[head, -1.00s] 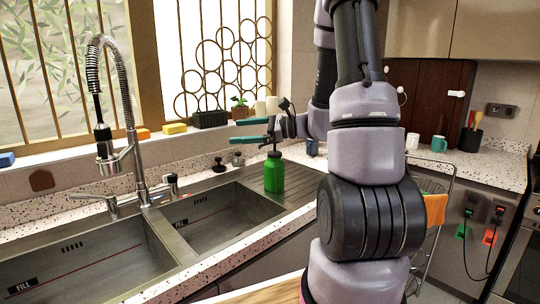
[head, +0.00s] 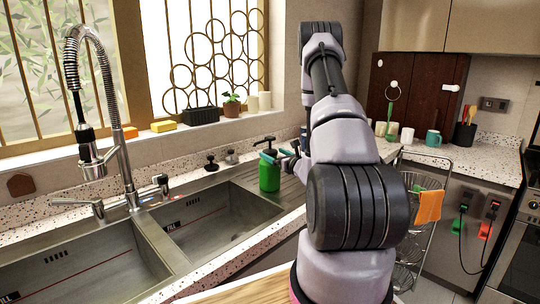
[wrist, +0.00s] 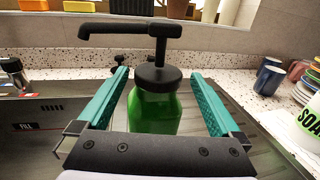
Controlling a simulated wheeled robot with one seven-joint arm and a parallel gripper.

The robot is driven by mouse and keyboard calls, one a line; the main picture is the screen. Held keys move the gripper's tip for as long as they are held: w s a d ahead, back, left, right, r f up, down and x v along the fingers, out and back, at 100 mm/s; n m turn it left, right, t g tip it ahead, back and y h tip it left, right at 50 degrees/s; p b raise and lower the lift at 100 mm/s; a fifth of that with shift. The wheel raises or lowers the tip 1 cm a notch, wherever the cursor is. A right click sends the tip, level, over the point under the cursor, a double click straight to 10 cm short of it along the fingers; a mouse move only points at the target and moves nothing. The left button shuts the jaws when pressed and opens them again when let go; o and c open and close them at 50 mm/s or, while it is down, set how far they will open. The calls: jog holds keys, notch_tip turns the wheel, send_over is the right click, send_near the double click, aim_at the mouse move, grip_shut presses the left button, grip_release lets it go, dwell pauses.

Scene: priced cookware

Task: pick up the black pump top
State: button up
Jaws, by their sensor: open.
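The black pump top (head: 266,141) sits on a green bottle (head: 269,176) standing upright on the drainer beside the sink. In the wrist view the pump top (wrist: 155,76) has a wide collar, a thin stem and a long nozzle pointing left. My gripper (head: 273,155) is open at the height of the bottle's upper part. In the wrist view its teal fingers (wrist: 160,74) lie on either side of the collar and bottle neck, with gaps on both sides. The gripper's dark palm hides the lower part of the bottle in that view.
The tap (head: 112,130) and sink basins (head: 215,222) are to the left. A black stopper (head: 211,163) stands behind the sink.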

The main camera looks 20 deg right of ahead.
aim_at(266, 149)
jog(key=w, duration=0.2)
jog(key=w+a, duration=0.1)
jog(key=w, duration=0.2)
jog(key=shift+r, duration=0.1)
jog(key=shift+c, duration=0.3)
jog(key=c, duration=1.2)
jog(key=shift+r, duration=0.15)
